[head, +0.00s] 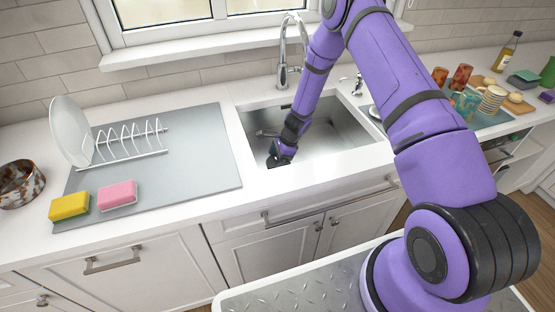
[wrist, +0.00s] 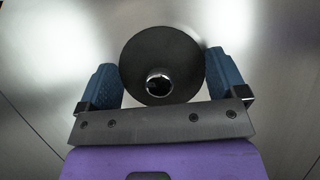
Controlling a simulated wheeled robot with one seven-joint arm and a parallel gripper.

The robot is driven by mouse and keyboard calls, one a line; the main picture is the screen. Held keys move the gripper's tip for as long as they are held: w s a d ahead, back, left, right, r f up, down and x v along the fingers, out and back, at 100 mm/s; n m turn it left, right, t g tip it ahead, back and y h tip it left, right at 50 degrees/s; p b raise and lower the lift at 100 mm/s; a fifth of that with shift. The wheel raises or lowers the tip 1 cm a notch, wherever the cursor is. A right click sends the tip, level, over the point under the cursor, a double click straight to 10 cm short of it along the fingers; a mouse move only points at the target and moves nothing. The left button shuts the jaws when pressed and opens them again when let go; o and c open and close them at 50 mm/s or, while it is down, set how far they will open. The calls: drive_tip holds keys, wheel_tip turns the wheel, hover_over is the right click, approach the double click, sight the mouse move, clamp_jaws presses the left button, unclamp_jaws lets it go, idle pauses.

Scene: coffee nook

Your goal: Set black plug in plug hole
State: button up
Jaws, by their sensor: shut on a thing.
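The black plug (wrist: 160,55) is a round dark disc with a shiny chrome knob at its centre. In the wrist view it sits between the two blue fingers of my gripper (wrist: 160,64), which is shut on it. In the head view my gripper (head: 278,160) is low in the near left part of the steel sink (head: 345,130), and the plug there is too small and dark to make out clearly. The bare metal of the sink (wrist: 270,60) surrounds the plug in the wrist view. I cannot see the plug hole in either view.
A chrome tap (head: 283,60) stands behind the sink. A grey mat (head: 205,150) with a dish rack (head: 125,143), a white plate (head: 69,130), a yellow sponge (head: 69,206) and a pink sponge (head: 117,194) lies left. Cups (head: 491,101) stand right. The sink's front wall is close to my gripper.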

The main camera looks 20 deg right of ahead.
drive_tip(key=shift+f, duration=0.1)
drive_tip(key=o, duration=0.6)
